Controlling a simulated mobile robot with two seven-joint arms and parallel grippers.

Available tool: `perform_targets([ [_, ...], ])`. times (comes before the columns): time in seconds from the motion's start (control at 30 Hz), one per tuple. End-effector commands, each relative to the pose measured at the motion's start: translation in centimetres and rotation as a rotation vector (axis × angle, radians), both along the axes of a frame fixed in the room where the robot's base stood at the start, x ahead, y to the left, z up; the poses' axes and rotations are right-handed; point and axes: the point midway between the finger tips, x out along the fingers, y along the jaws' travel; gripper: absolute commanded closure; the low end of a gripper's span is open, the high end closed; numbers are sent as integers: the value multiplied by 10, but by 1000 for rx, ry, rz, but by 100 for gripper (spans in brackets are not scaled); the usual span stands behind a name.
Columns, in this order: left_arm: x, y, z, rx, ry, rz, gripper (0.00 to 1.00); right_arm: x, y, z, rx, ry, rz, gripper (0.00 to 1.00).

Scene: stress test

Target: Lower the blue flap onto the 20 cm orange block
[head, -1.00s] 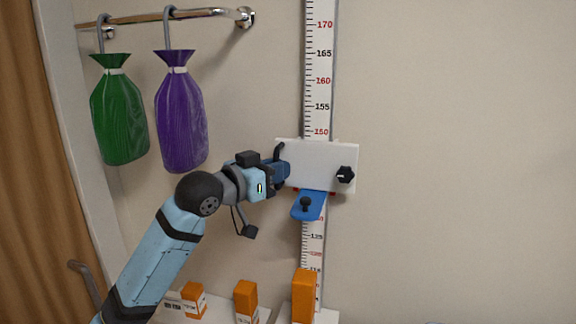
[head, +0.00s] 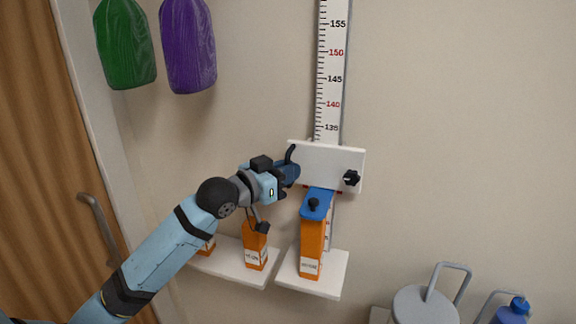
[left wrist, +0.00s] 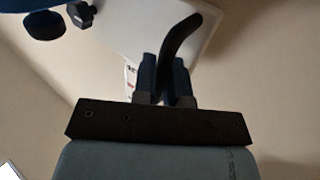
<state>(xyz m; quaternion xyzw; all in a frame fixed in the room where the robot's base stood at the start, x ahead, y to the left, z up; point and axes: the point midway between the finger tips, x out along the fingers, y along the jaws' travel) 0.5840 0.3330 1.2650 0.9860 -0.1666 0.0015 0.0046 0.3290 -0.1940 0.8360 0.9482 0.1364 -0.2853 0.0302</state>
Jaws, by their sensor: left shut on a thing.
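The blue flap (head: 324,194) with a small black knob juts from the bottom of a white carriage (head: 325,160) on the wall scale (head: 329,95). It lies over the top of the tallest orange block (head: 312,250), which stands upright below. The flap looks level with the block's top, but I cannot tell whether they touch. My left gripper (head: 290,173) is shut on the curved black handle (head: 292,152) at the carriage's left edge. The left wrist view shows the handle (left wrist: 183,35) between its fingers. The right gripper is not in view.
The tall block stands on a white shelf (head: 335,278). Shorter orange blocks (head: 255,250) stand on another shelf (head: 230,269) to the left, below my arm. A black knob (head: 351,178) sits on the carriage's right. A grey canister (head: 425,306) is at lower right. Bags hang upper left.

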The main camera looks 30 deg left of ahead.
Motion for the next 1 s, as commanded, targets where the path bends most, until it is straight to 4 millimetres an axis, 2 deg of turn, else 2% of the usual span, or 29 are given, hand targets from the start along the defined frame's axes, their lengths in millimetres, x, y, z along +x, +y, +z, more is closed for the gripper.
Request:
perform_targets([
  [0.3,0,-1,-6,2,10,-2,100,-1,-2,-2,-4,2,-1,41],
  [0.33,0,-1,-6,3,11,-2,83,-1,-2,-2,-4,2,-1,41],
  [0.4,0,-1,-6,2,10,-2,67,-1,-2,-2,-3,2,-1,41],
  [0.43,0,-1,-5,2,9,-2,64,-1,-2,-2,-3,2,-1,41],
  [0.77,-3,1,-4,2,7,0,64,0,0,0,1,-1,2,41],
  [0.87,-13,4,-6,2,7,0,64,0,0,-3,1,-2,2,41],
  [1.0,-38,13,-7,3,9,0,64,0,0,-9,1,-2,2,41],
])
